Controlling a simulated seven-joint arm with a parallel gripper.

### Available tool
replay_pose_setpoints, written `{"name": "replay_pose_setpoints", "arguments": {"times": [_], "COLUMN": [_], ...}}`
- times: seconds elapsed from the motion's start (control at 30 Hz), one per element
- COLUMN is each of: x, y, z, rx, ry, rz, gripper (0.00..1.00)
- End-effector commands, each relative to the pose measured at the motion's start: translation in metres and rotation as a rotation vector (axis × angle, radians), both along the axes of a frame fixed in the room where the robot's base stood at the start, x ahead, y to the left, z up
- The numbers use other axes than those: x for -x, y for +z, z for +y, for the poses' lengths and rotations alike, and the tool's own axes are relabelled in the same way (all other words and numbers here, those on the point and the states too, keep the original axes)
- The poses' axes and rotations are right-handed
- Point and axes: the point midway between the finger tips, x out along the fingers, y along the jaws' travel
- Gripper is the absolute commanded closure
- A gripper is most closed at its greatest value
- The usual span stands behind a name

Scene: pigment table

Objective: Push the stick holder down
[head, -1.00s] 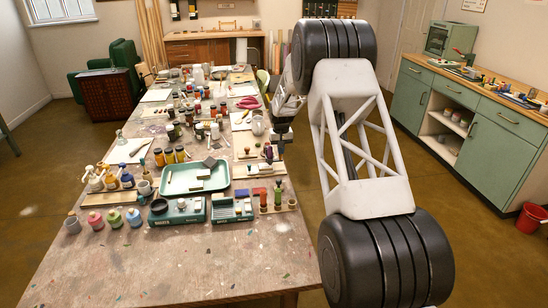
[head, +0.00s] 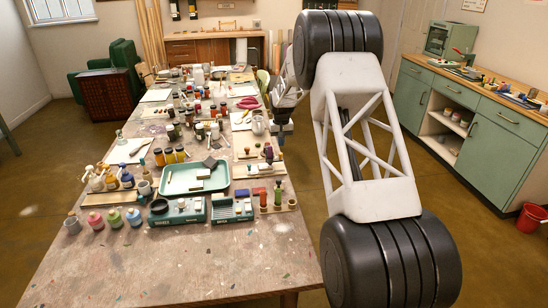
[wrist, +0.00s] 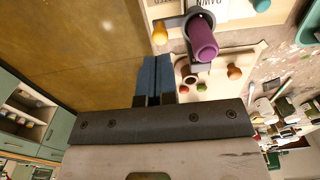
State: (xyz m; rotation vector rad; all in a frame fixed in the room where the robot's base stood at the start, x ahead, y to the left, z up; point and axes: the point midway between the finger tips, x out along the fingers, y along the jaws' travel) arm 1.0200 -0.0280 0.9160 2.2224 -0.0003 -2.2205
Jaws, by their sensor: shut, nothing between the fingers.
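A dark grey holder (wrist: 172,22) with a ring shows in the wrist view, around a purple stick (wrist: 203,40). I take it for the stick holder, but cannot be sure. It stands at a pale board (wrist: 215,72) with small coloured pegs. In the head view the purple stick (head: 268,153) stands near the table's right edge; its holder is too small to make out. My gripper (wrist: 156,62) is shut and empty, its blue fingertips just beside the holder and apart from the purple stick in the picture. In the head view my gripper (head: 278,148) hangs at the table's right edge.
A teal tray (head: 222,186) and teal boxes (head: 180,212) stand nearer on the table. A rack with a green stick (head: 278,192) stands at the near right. Several bottles and jars crowd the left and far parts. The table's near end is mostly clear.

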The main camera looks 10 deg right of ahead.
Motion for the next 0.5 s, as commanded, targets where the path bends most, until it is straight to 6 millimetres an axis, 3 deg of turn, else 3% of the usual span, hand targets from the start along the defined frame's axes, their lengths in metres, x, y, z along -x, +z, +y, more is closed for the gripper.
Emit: {"name": "replay_pose_setpoints", "arguments": {"times": [0.5], "x": [0.000], "y": [0.027], "z": [0.000], "rx": [0.000], "ry": [0.000], "rz": [0.000], "gripper": [1.00]}}
